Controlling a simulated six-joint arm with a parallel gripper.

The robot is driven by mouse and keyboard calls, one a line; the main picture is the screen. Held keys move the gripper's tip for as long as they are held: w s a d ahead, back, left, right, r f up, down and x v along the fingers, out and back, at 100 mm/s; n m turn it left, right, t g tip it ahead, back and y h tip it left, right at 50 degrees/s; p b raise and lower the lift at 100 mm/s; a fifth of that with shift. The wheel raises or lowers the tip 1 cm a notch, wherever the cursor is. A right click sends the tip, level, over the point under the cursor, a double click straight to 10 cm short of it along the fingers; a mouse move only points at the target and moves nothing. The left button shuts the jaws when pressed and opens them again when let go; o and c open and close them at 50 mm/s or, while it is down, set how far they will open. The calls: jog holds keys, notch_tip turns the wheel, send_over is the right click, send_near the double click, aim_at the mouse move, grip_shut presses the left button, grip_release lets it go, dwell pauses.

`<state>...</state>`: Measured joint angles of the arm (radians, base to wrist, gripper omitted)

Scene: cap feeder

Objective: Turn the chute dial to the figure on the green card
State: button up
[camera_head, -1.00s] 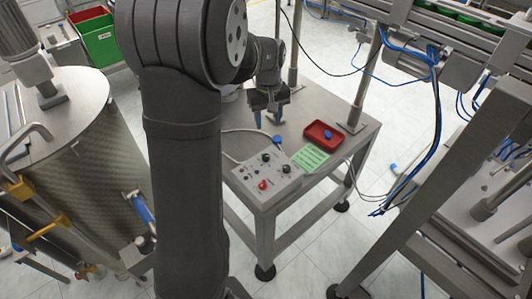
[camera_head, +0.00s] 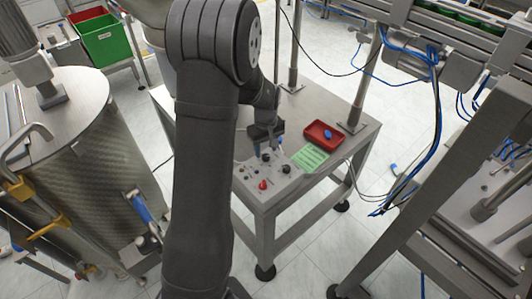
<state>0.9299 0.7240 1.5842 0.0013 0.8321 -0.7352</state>
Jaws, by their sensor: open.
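The control panel (camera_head: 270,184) is a pale grey box on the near end of the steel table. It carries black dials, one at the back (camera_head: 265,157) and one at the right (camera_head: 286,169), and a red button (camera_head: 262,185). I cannot tell which is the chute dial or where it points. The green card (camera_head: 310,157) lies right of the panel; its print is too small to read. My gripper (camera_head: 267,147) is open, its fingertips pointing down just above or behind the back dial. Contact cannot be told. My arm hides the panel's left edge.
A red tray (camera_head: 311,138) with a blue piece (camera_head: 327,134) in it sits behind the card. Upright posts stand on the table (camera_head: 340,150). A large steel drum (camera_head: 75,150) is at left, and a machine frame (camera_head: 440,165) is at right.

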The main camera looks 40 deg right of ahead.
aim_at(266, 158)
jog(key=shift+f, duration=1.45)
jog(key=shift+c, duration=0.5)
jog(key=c, duration=0.9)
